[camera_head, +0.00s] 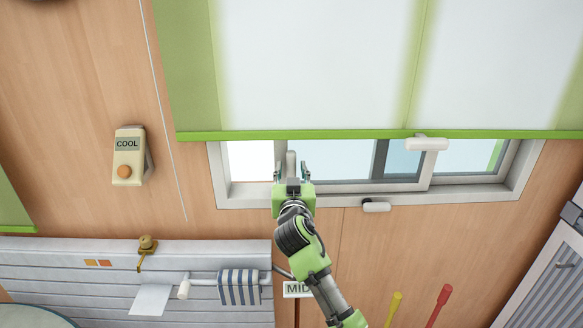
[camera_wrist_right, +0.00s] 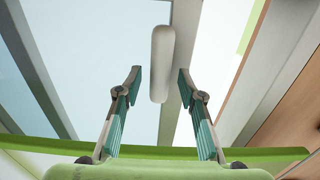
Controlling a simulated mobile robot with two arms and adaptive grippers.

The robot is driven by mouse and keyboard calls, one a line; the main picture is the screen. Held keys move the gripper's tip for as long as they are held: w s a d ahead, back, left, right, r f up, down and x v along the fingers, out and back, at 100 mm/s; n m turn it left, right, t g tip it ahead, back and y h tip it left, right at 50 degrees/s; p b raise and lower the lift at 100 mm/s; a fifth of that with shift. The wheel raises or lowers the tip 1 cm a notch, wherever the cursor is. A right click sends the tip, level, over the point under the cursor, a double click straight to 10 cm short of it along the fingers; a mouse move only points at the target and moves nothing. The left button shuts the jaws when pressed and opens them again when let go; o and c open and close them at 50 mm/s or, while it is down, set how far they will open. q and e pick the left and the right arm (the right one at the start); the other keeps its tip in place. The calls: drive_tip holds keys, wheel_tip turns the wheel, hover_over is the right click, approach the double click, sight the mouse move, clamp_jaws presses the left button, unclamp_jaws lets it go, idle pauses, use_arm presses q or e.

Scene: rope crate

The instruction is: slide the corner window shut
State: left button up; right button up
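The corner window (camera_head: 403,196) is set in the wood wall, its upper part hidden behind a lowered blind. Its sliding sash (camera_head: 357,187) stands away from the left jamb, with a gap on the left. A pale upright handle (camera_wrist_right: 162,63) is on the sash's left edge. My right gripper (camera_head: 291,172) is at that edge; in the wrist view its fingers (camera_wrist_right: 159,80) are open, one on each side of the handle's lower part, with gaps visible. I cannot tell how deep the handle sits between them. My left gripper is not in view.
The green-edged blind (camera_head: 330,134) hangs over the window, with a white pull (camera_head: 427,144) on its hem. A small white handle (camera_head: 377,207) is below the sill. At left are a COOL box (camera_head: 129,157), a rail with a striped cloth (camera_head: 239,287) and a brass hook (camera_head: 147,246).

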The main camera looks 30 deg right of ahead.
clamp_jaws()
drive_tip(key=shift+w+a+f, duration=0.15)
drive_tip(key=shift+a, duration=0.05)
drive_tip(key=w+a+b, duration=0.7)
drive_tip(key=a+b, duration=0.3)
drive_tip(key=a, duration=0.2)
drive_tip(key=shift+w+a, duration=0.15)
drive_tip(key=shift+w, duration=0.1)
